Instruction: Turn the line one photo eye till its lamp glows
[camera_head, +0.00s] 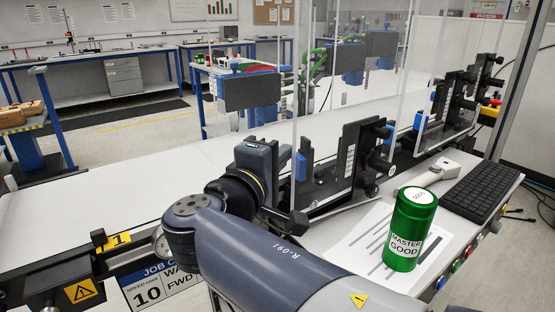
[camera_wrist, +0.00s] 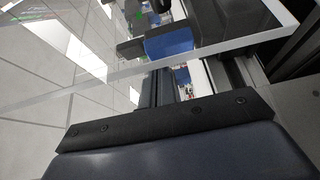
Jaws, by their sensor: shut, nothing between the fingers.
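Line one bears a yellow tag (camera_head: 117,240) with a black 1 at the near left of the head view. A small blue block (camera_head: 300,166), which looks like a photo eye, stands by the belt just right of my wrist. A blue block beside a dark part also shows at the top of the wrist view (camera_wrist: 170,42); I cannot tell if it is the same one. No glowing lamp can be made out on it. My gripper (camera_wrist: 160,88) is shut and empty, its fingers short of the blue block in the wrist view. My arm hides part of the bracket.
Clear upright panels stand along the belt (camera_head: 90,205). A black bracket with knobs (camera_head: 352,160) is close on the right. A green MASTER GOOD can (camera_head: 409,230), a white handheld scanner (camera_head: 432,172) and a keyboard (camera_head: 482,190) occupy the right shelf. The left belt is empty.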

